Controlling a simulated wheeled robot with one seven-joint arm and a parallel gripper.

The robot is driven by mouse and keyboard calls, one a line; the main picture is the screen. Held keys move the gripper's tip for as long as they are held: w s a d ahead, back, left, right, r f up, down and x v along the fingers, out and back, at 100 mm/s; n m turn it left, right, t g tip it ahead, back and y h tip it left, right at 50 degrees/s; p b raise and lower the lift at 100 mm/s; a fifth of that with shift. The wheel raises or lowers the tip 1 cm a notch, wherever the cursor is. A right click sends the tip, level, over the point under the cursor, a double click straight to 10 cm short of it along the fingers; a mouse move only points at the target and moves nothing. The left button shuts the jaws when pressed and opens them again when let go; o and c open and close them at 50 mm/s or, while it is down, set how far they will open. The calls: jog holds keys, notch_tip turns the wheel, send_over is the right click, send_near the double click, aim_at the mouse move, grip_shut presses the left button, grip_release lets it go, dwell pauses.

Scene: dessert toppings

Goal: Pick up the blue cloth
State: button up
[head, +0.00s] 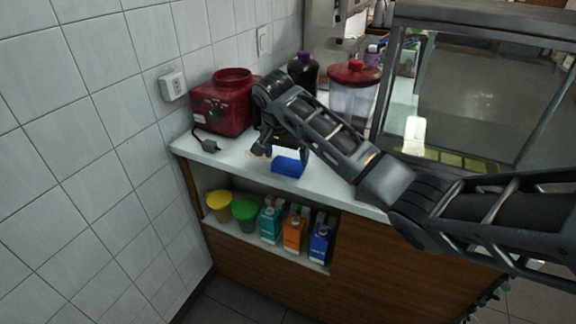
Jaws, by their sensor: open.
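The blue cloth (288,167) lies on the white counter top (225,158) near its front edge, as a small folded-looking blue block. My gripper (264,152) is open and points down just left of the cloth, close to the counter. My arm comes in from the right and passes above and behind the cloth. Whether a finger touches the cloth cannot be told from this view.
A red appliance (221,108) with a cord stands at the back left by the tiled wall. A clear container with a red lid (353,90) and a dark bottle (303,72) stand behind my arm. A glass case (470,100) is at right. Cups and cartons (294,232) fill the shelf below.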

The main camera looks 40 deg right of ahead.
aim_at(288, 162)
jog(key=shift+x, duration=1.8)
jog(key=c, duration=0.8)
jog(key=shift+o, duration=0.2)
notch_tip(288, 162, up, 10)
jog(key=shift+b, duration=0.35)
